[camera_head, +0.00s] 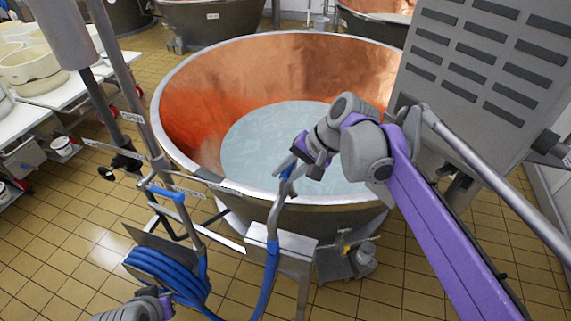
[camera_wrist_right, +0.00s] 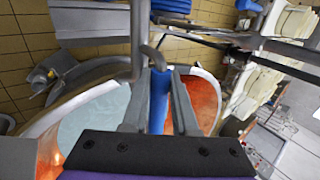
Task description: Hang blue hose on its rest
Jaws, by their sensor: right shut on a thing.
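The blue hose (camera_head: 272,258) rises from the floor side in front of the copper vat, with a grey section partway up. My right gripper (camera_head: 292,168) is shut on its upper blue end, above the vat's near rim. In the right wrist view the blue piece (camera_wrist_right: 158,98) sits between the two jaws, with a grey curved tip beyond it. A coil of blue hose (camera_head: 165,272) hangs low on the stand at left. A short blue-covered bar (camera_head: 165,192) sticks out from that stand; I cannot tell if it is the rest. My left arm shows at the bottom left; its fingers cannot be made out.
The large copper vat (camera_head: 207,98) holds pale liquid. Metal poles (camera_head: 128,85) stand at its left. A grey vented cabinet (camera_head: 490,80) stands at right. White tables with tubs (camera_head: 30,66) are at far left. Tiled floor is open between tables and vat.

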